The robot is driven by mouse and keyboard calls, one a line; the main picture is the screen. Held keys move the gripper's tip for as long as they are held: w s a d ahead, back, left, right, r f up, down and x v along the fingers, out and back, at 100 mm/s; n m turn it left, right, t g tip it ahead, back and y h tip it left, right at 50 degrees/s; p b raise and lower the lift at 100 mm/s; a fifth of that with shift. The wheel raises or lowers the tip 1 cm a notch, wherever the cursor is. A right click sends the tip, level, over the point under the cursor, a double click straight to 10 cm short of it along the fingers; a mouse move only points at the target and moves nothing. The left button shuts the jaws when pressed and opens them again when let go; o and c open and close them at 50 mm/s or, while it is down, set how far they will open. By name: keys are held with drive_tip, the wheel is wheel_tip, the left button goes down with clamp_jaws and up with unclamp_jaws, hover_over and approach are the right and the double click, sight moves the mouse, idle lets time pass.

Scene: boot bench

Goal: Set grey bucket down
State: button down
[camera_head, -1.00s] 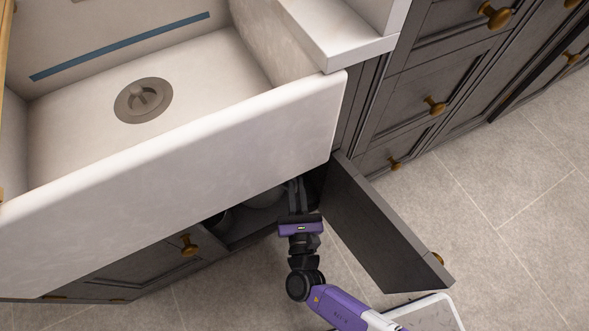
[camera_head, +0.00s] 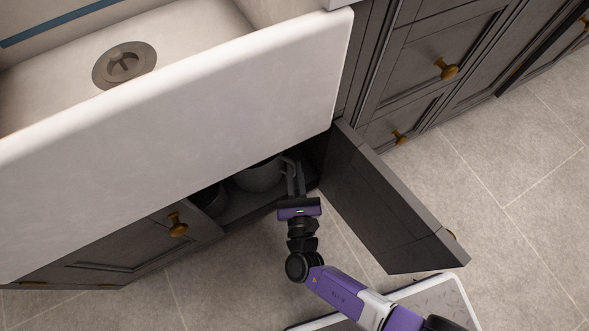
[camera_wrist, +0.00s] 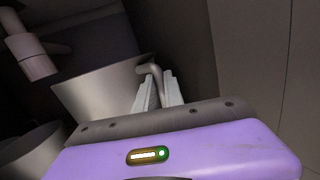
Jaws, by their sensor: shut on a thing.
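The grey bucket (camera_head: 259,177) is inside the open cupboard under the sink, partly hidden by the sink front. In the wrist view the bucket (camera_wrist: 98,92) has a wide rim and a bent handle at its right side. My gripper (camera_head: 292,172) reaches into the cupboard from the front, just right of the bucket. In the wrist view my gripper (camera_wrist: 159,92) is shut on the handle. The bucket's base is hidden, so I cannot tell whether it touches the cupboard floor.
A second dark round container (camera_head: 211,199) stands left of the bucket. The open cupboard door (camera_head: 385,205) is close to my arm's right side. A pale pipe (camera_wrist: 30,50) hangs at the upper left in the wrist view. The sink (camera_head: 180,130) overhangs the opening.

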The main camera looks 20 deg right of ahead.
drive_tip(key=shift+s+f+b, duration=0.1)
drive_tip(key=shift+f+b, duration=0.9)
drive_tip(key=shift+f, duration=0.3)
idle(0.6)
drive_tip(key=c, duration=1.4)
unclamp_jaws()
drive_tip(key=shift+r, duration=0.1)
drive_tip(key=shift+o, duration=0.2)
drive_tip(key=shift+s, duration=0.1)
drive_tip(key=shift+s+a, duration=0.1)
drive_tip(key=shift+s, duration=0.25)
drive_tip(key=p+v, duration=0.2)
drive_tip(key=v, duration=0.4)
drive_tip(key=shift+s, duration=0.4)
